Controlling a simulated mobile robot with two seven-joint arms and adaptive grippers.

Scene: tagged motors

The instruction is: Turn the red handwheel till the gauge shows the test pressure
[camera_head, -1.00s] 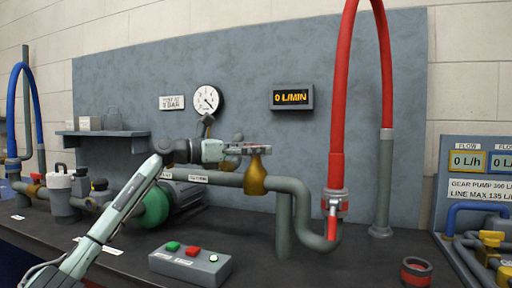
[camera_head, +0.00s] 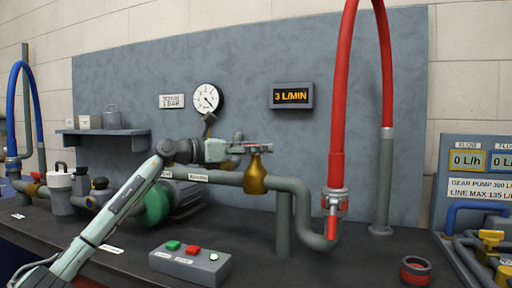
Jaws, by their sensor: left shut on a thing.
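The red handwheel (camera_head: 262,145) shows edge-on as a thin rim on top of the brass valve (camera_head: 255,178) in the pipe. My left gripper (camera_head: 244,149) reaches in from the left and is shut on the handwheel, hiding its left part. The round white gauge (camera_head: 208,98) hangs on the backboard above my wrist. Its dark needle is visible, but the scale is too small to read. A white placard (camera_head: 172,101) left of the gauge has blurred text that seems to end in "BAR". My right gripper is out of view.
A red hose (camera_head: 339,110) rises right of the valve. A button box (camera_head: 190,264) stands at the front, and a red-rimmed cup (camera_head: 416,270) is at right. The green motor (camera_head: 157,203) is behind my forearm.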

